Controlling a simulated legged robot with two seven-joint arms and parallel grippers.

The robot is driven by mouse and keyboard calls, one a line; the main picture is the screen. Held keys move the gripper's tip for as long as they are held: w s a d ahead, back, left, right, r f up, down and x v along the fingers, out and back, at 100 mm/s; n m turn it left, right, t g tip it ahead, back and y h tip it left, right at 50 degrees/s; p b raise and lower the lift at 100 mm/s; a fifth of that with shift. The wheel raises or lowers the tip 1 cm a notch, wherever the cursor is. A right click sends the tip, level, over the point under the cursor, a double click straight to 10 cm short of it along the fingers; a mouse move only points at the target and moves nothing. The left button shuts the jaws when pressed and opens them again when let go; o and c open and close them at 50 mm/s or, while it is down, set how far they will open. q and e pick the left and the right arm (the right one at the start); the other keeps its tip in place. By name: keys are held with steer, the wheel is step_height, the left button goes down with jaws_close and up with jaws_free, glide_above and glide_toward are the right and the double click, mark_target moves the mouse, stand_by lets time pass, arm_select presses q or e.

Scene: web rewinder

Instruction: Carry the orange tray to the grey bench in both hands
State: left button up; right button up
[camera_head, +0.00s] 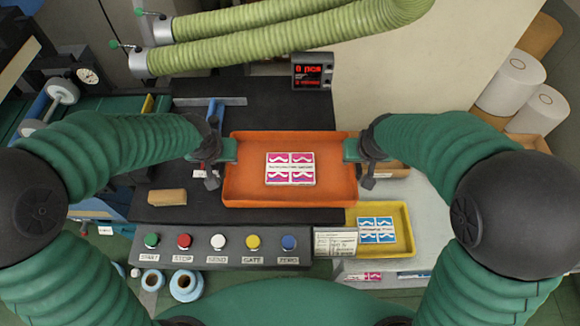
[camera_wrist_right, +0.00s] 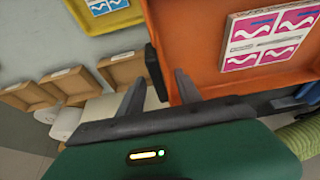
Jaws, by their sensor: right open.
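The orange tray (camera_head: 245,190) sits on the black bench top (camera_head: 255,112) and holds a stack of pink-and-white packets (camera_head: 290,168). My left gripper (camera_head: 216,172) is at the tray's left side; its fingers are too small and dark to tell open from shut. My right gripper (camera_head: 366,172) is at the tray's right side. In the right wrist view its fingers (camera_wrist_right: 158,90) are apart, with the tray's side wall and a dark block on it (camera_wrist_right: 155,72) between or just beyond them. The light grey bench (camera_head: 432,196) lies to the right.
A yellow tray (camera_head: 405,240) with blue packets stands on the grey bench. Brown trays (camera_wrist_right: 75,82) lie near it. A row of buttons (camera_head: 220,244) lines the front, a red display (camera_head: 312,70) stands behind, and a cardboard block (camera_head: 167,197) lies left. Green hoses (camera_head: 280,35) cross the back.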

arm_select(q)
steer(key=shift+w+f, duration=0.35)
steer(key=shift+f, duration=0.1)
arm_select(e)
steer(key=shift+w+d+f, duration=0.1)
steer(key=shift+w+f, duration=0.25)
steer(key=shift+f, duration=0.1)
arm_select(q)
steer(key=shift+s+r, duration=0.15)
steer(key=shift+s, duration=0.15)
steer(key=shift+c, duration=0.5)
arm_select(e)
steer(key=shift+s+r, duration=0.15)
steer(key=shift+s, duration=0.15)
steer(key=shift+c, duration=0.5)
arm_select(q)
steer(key=shift+c, duration=1.4)
arm_select(e)
steer(key=shift+c, duration=1.4)
arm_select(q)
jaws_close()
arm_select(e)
jaws_close()
